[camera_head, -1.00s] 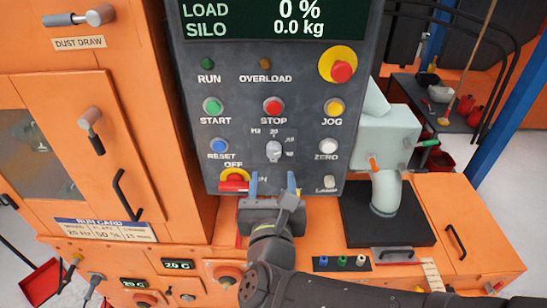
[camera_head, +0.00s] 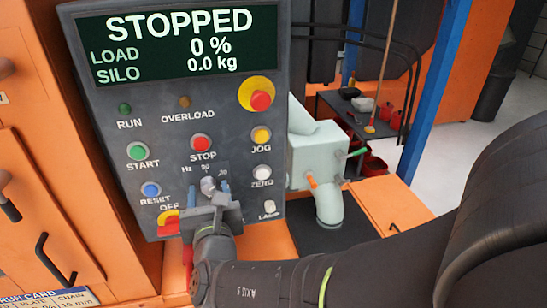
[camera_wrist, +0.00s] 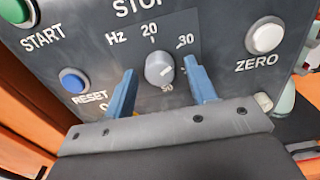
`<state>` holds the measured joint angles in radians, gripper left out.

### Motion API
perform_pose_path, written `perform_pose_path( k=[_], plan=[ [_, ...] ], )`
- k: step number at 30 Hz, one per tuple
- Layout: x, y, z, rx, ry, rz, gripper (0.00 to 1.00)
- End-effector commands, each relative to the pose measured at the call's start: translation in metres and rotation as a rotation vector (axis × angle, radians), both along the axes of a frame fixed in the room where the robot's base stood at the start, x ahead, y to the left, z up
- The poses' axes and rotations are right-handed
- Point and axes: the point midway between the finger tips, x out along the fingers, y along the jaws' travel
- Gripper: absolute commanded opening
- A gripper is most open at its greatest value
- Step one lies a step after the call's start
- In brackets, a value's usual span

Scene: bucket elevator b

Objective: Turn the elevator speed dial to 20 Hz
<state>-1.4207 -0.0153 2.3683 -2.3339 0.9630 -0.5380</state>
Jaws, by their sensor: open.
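The speed dial (camera_wrist: 159,70) is a grey round knob on the dark control panel, with 20 above it, 30 at its upper right and 50 below right. Its pale mark appears to point right, below the 30; the exact setting is hard to read. In the head view the dial (camera_head: 208,185) shows between my fingers. My gripper (camera_wrist: 158,84) is open, with one blue finger left of the dial and one right of it. A gap shows on both sides in the wrist view. The right finger hides part of the scale.
The display (camera_head: 185,42) reads STOPPED, load 0 %, silo 0.0 kg. RESET (camera_wrist: 74,81) is left of my gripper and ZERO (camera_wrist: 265,38) is right. STOP (camera_head: 201,143) is above the dial. The red-yellow OFF switch (camera_head: 168,222) sits close at lower left.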

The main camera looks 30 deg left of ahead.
Motion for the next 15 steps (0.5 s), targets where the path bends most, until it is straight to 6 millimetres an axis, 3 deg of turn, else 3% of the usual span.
perform_pose_path(
  k=[2, 9, 15],
  plan=[
    [-0.0001, -0.0001, 0.0, 0.0, 0.0, 0.0, 0.52],
    [-0.0003, -0.0001, 0.0, 0.0, 0.0, 0.0, 0.07],
    [-0.0003, -0.0001, -0.0001, -0.007, -0.007, 0.0, 0.07]
  ],
)
